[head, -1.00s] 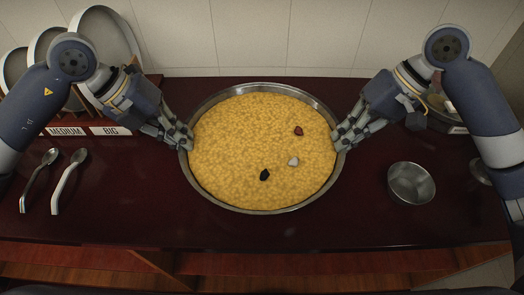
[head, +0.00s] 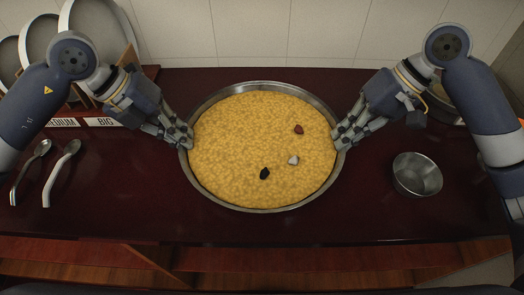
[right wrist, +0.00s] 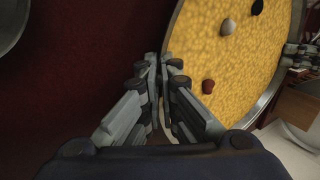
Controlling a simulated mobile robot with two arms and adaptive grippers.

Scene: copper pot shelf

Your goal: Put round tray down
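The round tray (head: 262,209) is a wide metal pan filled with yellow grainy food, in the middle of the head view over the dark red counter (head: 110,215). A red, a white and a black piece lie on the food. My left gripper (head: 186,141) is closed on the tray's left rim, and my right gripper (head: 341,139) on its right rim. In the right wrist view the right fingers (right wrist: 165,88) pinch the tray's rim (right wrist: 172,35) between them. The tray looks level. I cannot tell whether its bottom touches the counter.
Two spoons (head: 62,172) lie at the left. Upright plates (head: 88,35) stand in a rack at the back left, behind "MEDIUM" and "BIG" labels (head: 106,121). A small metal bowl (head: 417,175) stands at the right. The counter's front strip is clear.

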